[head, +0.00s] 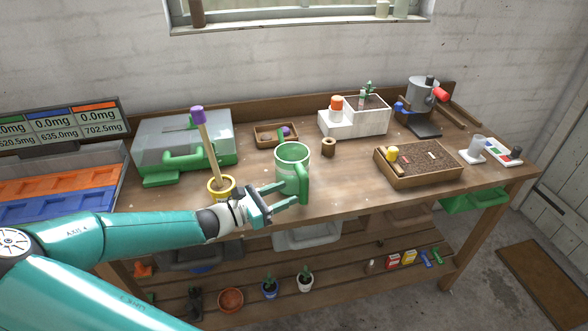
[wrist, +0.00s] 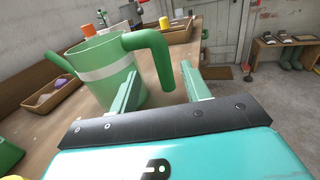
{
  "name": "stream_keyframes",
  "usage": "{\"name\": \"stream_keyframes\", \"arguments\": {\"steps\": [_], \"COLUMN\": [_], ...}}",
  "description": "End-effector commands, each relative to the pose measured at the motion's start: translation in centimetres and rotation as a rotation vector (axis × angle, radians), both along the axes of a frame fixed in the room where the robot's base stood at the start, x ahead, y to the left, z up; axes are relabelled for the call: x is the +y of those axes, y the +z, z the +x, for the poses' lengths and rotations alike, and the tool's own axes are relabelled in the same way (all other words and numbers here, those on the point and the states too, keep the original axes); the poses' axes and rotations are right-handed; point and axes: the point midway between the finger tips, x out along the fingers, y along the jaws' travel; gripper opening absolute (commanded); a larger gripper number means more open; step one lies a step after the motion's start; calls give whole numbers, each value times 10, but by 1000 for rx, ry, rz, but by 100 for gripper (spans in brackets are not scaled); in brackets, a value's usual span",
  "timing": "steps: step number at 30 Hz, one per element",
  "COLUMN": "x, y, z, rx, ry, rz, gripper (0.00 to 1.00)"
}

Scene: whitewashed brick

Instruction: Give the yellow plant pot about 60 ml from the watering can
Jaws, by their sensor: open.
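The green watering can (head: 292,158) with a pale band stands upright on the bench near the front edge. Its handle (head: 304,185) faces my gripper. In the wrist view the watering can (wrist: 103,75) has its spout at the left and its handle (wrist: 153,42) at the right. My gripper (head: 288,196) is open at the handle. In the wrist view the handle's lower end shows between the open fingers (wrist: 160,88); I cannot tell whether they touch it. The yellow plant pot (head: 226,183) stands left of the can, partly hidden behind my wrist, with a purple-topped wooden stick rising from it.
A green-based clear box (head: 183,138) stands behind the yellow pot. A small wooden tray (head: 268,139), a white planter (head: 350,124) and a soil tray (head: 415,172) stand farther back and right. Small pots sit on the lower shelf (head: 350,270). Bare bench lies right of the can.

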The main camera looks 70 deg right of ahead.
Motion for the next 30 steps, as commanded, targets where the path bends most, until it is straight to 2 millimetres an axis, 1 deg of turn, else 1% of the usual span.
{"name": "stream_keyframes", "arguments": {"steps": [1,8,12,15,18,24,26,27,29,30], "x": [-5,-19,-35,-46,-51,-51,-51,-51,-51,-51], "y": [0,-1,-3,-2,-3,-3,-3,-3,-3,-3], "z": [-6,-19,-36,-45,-49,-49,-49,-49,-49,-49], "rx": [2,2,2,1,-1,-1,-1,-1,-1,-1], "ry": [-3,-4,-5,-4,-2,-1,-1,-1,-1,-1], "rz": [1,1,2,1,1,1,1,1,1,1], "gripper": [47,47,47,47,47,47,37,30,18,10]}}
